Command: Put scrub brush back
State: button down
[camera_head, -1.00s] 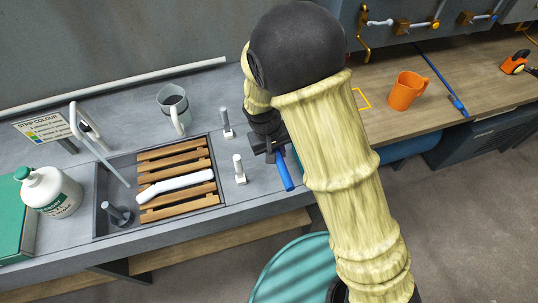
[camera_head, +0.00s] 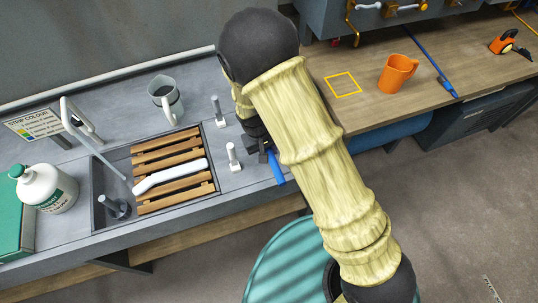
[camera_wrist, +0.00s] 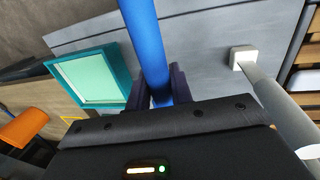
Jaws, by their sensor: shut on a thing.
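My gripper (camera_head: 262,148) is shut on a blue handle (camera_head: 276,168), which I take to be the scrub brush; no bristles show. The gripper is just right of the sink's two pale posts, near the front edge of the grey counter. In the wrist view the blue handle (camera_wrist: 147,45) runs up from between the fingers (camera_wrist: 158,98) and out of the top of the picture. My arm hides part of the counter behind the gripper. A long white object (camera_head: 171,177) lies on the wooden slats (camera_head: 165,146) over the sink.
Two pale posts (camera_head: 233,156) and a grey jug (camera_head: 165,98) stand by the sink. A white bottle (camera_head: 45,188) is at left. The wooden bench holds a yellow square outline (camera_head: 343,84) and an orange mug (camera_head: 397,74). A teal-framed panel (camera_wrist: 88,78) shows in the wrist view.

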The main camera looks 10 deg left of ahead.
jog(key=shift+w+d+f+p, duration=0.1)
jog(key=shift+f+p, duration=0.35)
jog(key=shift+f, duration=1.5)
jog(key=shift+f, duration=0.1)
jog(key=c, duration=1.2)
grip_release()
jog(key=shift+c, duration=0.2)
notch_tip(320, 180, up, 12)
jog(key=a+b, duration=0.2)
jog(key=b, duration=0.1)
jog(key=shift+s, duration=0.45)
jog(key=shift+a, duration=0.1)
